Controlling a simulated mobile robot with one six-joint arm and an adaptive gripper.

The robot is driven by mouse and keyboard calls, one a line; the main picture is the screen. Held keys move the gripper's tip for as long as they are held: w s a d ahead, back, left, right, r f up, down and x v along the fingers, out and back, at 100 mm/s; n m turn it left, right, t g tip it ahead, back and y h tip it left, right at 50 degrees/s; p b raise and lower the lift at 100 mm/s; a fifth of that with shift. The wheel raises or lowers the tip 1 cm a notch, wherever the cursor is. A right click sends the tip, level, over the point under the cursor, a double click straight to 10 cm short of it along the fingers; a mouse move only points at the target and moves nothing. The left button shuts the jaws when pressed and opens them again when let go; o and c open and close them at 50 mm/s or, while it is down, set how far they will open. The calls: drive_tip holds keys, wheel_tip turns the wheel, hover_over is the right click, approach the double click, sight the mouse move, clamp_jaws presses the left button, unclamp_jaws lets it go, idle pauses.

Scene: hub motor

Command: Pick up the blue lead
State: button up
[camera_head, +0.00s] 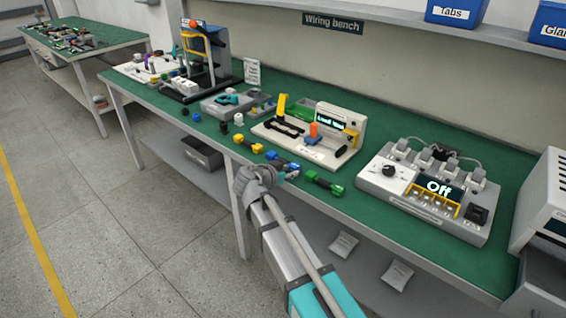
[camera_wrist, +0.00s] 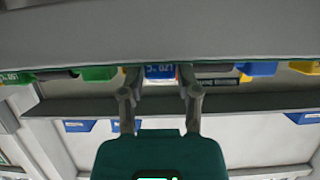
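The blue lead (camera_head: 270,155) lies near the front edge of the green bench top, between the yellow lead (camera_head: 248,143) and the green lead (camera_head: 325,184). My gripper (camera_head: 291,172) is at the bench's front edge, by the right end of the blue lead and partly hiding it. In the wrist view my gripper (camera_wrist: 160,74) is open, its fingers pointing at the bench edge. A blue labelled end of the blue lead (camera_wrist: 160,71) shows between the fingertips, with small gaps on both sides. I cannot tell whether the fingers reach around it.
Behind the leads stands a white test fixture (camera_head: 310,148) with an orange plug. Small loose caps (camera_head: 224,127) lie left. The bench edge and lower shelf (camera_head: 350,215) are close to my arm.

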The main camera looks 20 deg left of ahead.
clamp_jaws()
drive_tip(key=shift+r, duration=0.15)
drive_tip(key=shift+r+p, duration=0.9)
drive_tip(key=shift+p, duration=0.15)
drive_tip(key=s+d+r+p, duration=0.2)
drive_tip(key=s+r+p, duration=0.9)
drive_tip(key=s, duration=0.3)
